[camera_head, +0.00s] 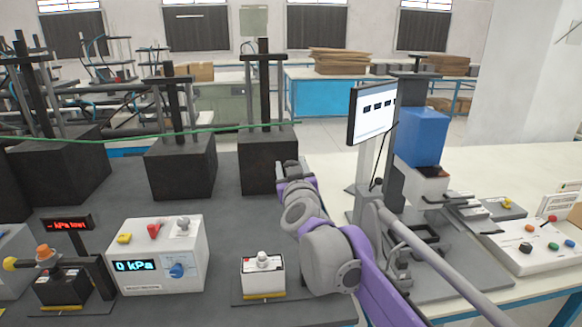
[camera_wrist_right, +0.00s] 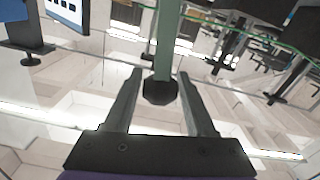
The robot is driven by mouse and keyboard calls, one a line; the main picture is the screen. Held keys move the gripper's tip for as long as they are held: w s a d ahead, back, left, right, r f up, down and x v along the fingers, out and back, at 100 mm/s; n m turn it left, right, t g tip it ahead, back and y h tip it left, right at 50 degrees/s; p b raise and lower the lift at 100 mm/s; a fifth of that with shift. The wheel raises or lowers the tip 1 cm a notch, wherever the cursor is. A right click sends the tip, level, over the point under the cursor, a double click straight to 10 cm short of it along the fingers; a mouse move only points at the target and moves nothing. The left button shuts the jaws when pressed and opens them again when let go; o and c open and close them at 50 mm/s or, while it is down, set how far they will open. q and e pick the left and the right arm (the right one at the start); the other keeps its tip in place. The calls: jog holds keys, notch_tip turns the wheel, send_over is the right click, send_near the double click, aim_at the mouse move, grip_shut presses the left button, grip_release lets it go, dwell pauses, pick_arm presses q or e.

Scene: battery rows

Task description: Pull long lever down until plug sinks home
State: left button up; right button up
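My right gripper (camera_head: 287,168) is at the end of my grey and purple arm, in front of the black blocks in the head view. In the right wrist view (camera_wrist_right: 163,76) its fingers are apart. A grey-green post with a dark end (camera_wrist_right: 161,50) shows between them, with gaps on both sides; I cannot tell its distance. A long grey bar (camera_head: 438,261) slopes to the lower right from beside the monitor; it may be the long lever. I cannot make out the plug. A white block with a silver top (camera_head: 263,275) sits left of my arm. My left gripper is out of view.
A monitor (camera_head: 371,114) and a blue-bodied press (camera_head: 421,135) stand right of my gripper. Black blocks with rods (camera_head: 269,158) line the back. A kPa box (camera_head: 158,258) is at front left, a button panel (camera_head: 530,250) at right.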

grip_shut()
dwell(1.1)
